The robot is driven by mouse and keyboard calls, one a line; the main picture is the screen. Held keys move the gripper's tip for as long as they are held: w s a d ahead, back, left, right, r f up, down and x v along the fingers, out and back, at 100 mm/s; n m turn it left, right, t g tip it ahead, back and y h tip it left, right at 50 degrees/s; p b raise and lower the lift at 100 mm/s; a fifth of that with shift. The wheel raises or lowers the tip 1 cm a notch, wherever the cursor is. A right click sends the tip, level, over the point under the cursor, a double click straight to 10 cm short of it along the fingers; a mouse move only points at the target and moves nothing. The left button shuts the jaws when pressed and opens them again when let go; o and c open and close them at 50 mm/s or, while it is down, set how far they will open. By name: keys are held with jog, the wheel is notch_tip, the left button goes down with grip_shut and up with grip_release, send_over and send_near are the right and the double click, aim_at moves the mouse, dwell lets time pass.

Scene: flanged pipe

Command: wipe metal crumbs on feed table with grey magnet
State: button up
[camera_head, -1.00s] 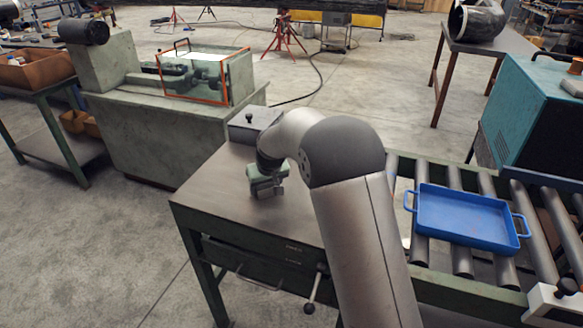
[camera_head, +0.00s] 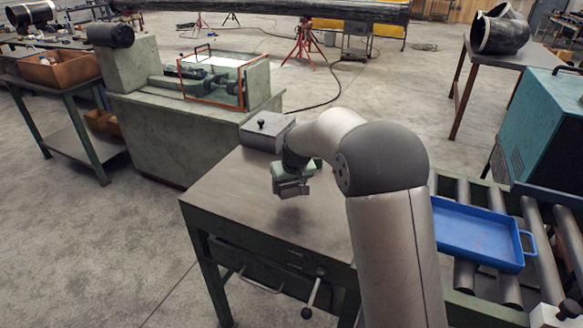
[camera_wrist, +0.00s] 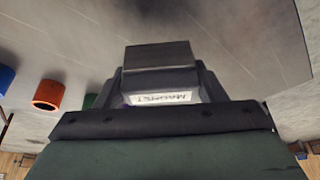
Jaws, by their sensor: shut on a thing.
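The feed table (camera_head: 225,203) has a grey top on green legs, with drawers in front. My gripper (camera_head: 291,178) is over the middle of its top in the head view. It is shut on the grey magnet (camera_head: 291,189), a small block held a little above the surface, with a dark shadow below. In the wrist view the magnet (camera_wrist: 158,55) stands out beyond the fingers, over a label that reads "MAGNET" mirrored. Metal crumbs cannot be made out clearly in either view; part of the table top is hidden behind my arm.
A grey box with a knob (camera_head: 267,132) stands at the table's back corner. A blue tray (camera_head: 475,236) lies on rollers to the right. An orange ring-like object (camera_wrist: 48,95) shows at the left of the wrist view. The table's left part looks clear.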

jog(key=shift+r+p, duration=1)
jog(key=shift+r, duration=1.15)
